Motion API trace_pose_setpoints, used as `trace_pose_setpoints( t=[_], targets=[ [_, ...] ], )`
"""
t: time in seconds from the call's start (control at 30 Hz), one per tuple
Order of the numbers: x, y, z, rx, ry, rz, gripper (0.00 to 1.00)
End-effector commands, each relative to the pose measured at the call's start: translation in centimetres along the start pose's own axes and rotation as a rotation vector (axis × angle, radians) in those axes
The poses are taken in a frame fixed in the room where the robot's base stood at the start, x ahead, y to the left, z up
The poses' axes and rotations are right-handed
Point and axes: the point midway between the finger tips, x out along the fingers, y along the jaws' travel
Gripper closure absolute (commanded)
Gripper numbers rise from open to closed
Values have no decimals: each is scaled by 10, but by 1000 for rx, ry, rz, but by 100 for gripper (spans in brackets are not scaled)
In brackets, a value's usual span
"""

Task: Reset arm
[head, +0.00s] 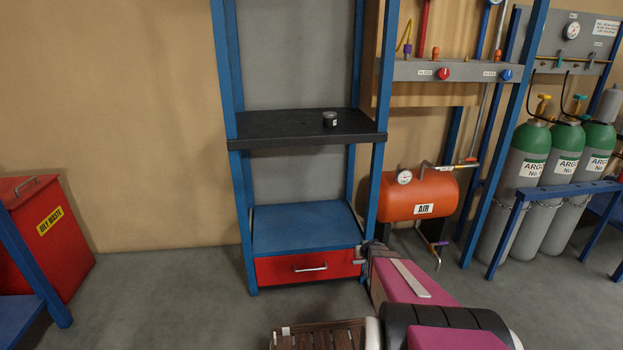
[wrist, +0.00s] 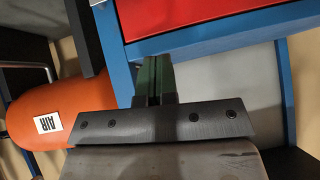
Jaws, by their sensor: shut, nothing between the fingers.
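My gripper (wrist: 152,72) is shut and empty, its two dark fingers pressed together in the wrist view. In the head view my gripper (head: 361,254) shows small at the end of my pink arm. It appears beside the lower right post of the blue shelf rack (head: 372,190), at about the height of the red drawer (head: 305,268). The drawer is shut and has a pale handle. In the wrist view the fingertips overlap the rack's blue frame (wrist: 210,35); I cannot tell whether they touch it.
An orange air tank (head: 432,192) stands right of the rack, also close by in the wrist view (wrist: 45,110). A small dark tin (head: 330,119) sits on the black shelf (head: 270,130). Green-topped argon cylinders (head: 525,165) stand far right. A red oily-waste bin (head: 45,240) is left. Floor between is clear.

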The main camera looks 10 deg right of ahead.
Motion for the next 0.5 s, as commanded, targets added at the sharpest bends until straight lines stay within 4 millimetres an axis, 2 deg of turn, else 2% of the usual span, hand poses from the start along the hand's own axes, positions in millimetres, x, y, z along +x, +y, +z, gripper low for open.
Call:
trace_pose_setpoints(
  t=[0.17, 0.3, 0.4, 0.5],
  targets=[
    [-61, -66, -7, -20, -115, -99, 100],
    [-134, -126, 0, -33, -299, -148, 100],
    [-189, -158, 11, -35, -445, -128, 100],
    [-242, -177, 24, -28, -576, -66, 100]
  ],
)
